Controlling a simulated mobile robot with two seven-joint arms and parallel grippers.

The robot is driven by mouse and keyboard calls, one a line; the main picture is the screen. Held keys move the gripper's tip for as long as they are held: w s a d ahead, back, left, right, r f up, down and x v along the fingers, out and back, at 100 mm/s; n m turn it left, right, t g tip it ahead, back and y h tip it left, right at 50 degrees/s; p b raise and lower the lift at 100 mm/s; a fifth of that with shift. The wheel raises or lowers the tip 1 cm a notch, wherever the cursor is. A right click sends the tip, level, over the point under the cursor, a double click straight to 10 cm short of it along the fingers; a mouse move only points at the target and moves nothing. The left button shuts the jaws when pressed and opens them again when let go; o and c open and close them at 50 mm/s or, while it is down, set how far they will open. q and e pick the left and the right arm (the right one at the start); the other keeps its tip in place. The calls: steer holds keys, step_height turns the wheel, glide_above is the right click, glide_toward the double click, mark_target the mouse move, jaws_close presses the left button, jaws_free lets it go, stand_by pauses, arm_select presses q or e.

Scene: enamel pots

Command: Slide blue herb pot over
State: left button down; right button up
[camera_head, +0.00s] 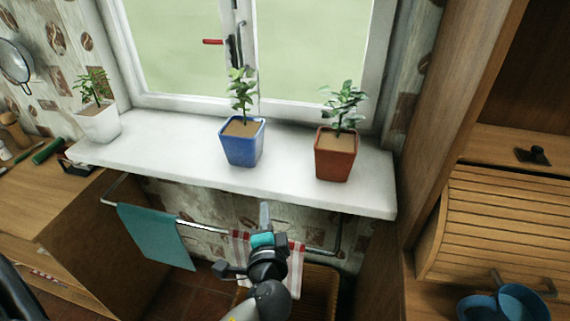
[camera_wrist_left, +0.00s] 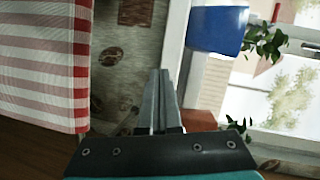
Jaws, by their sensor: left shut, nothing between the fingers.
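The blue herb pot (camera_head: 242,146) stands upright on the white windowsill (camera_head: 170,149), between a white pot (camera_head: 99,124) at the left and a red-brown pot (camera_head: 335,158) at the right. Each holds a green plant. My left gripper (camera_head: 264,212) is shut and empty, below and in front of the sill, apart from the blue pot. My right gripper is not in view.
A rail (camera_head: 197,226) under the sill carries a teal towel (camera_head: 155,236) and a red-and-white striped towel (camera_head: 296,262) close to my left arm. The window (camera_head: 300,50) is behind the pots. Bare sill lies between the white and blue pots.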

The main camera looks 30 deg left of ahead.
mark_target(264, 169)
arm_select(q)
steer(key=r+m+t, duration=0.1)
steer(key=w+d+r, duration=0.1)
steer(key=w+r+m+t, duration=0.1)
steer(key=shift+w+d+r+m+t, duration=0.15)
steer(key=shift+d+r+m+t, duration=0.05)
steer(key=shift+d+m+t, duration=0.1)
steer(key=shift+w+d+r+m, duration=0.2)
steer(key=shift+r+m, duration=0.05)
steer(key=shift+m, duration=0.05)
steer(key=x, duration=1)
steer(key=shift+w+a+r, duration=0.1)
steer(key=shift+a, duration=0.1)
steer(key=shift+s+a, duration=0.2)
steer(key=shift+a, duration=0.4)
steer(key=shift+s+a, duration=0.25)
steer(key=shift+a, duration=0.4)
steer(key=shift+s+a, duration=0.15)
steer(key=shift+a, duration=0.35)
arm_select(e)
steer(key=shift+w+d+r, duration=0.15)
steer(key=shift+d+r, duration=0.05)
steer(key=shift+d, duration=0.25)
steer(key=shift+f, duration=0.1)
